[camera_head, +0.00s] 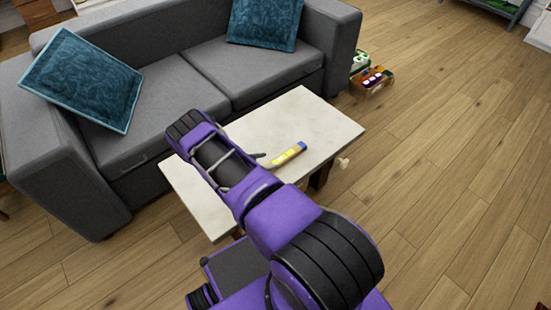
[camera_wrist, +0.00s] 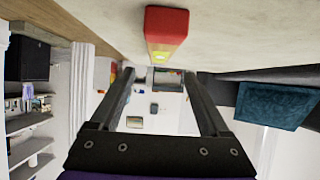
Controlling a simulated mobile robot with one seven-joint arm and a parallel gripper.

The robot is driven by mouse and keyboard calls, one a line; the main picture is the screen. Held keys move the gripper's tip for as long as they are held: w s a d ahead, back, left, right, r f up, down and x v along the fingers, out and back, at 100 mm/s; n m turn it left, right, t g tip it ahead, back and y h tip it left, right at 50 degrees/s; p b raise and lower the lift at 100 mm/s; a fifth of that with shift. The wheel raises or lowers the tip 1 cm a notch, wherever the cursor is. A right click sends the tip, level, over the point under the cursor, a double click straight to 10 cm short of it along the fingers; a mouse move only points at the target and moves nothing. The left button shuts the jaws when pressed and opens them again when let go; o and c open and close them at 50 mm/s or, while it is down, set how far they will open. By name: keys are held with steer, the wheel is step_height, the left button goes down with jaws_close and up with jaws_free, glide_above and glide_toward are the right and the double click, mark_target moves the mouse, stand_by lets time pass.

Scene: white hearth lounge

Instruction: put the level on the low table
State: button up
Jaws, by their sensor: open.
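The level is a slim yellow bar with a blue end (camera_head: 289,155). In the head view it lies on the pale top of the low table (camera_head: 310,115), near the front right edge. In the wrist view its red end (camera_wrist: 166,22) and a yellow part show at the top, against the table surface (camera_wrist: 240,30). My gripper (camera_wrist: 158,73) is open, with nothing between its two dark fingers. The level is just past the fingertips and apart from them. In the head view my arm hides most of the gripper and part of the table.
A grey sofa (camera_head: 185,85) with teal cushions (camera_head: 85,80) stands behind the table. A small box with coloured items (camera_head: 371,82) sits on the floor by the sofa's right end. The wooden floor (camera_head: 430,150) at the right is clear. A small pale knob-like thing (camera_head: 343,163) shows beside the table edge.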

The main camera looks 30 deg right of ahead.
steer(key=shift+v, duration=1.75)
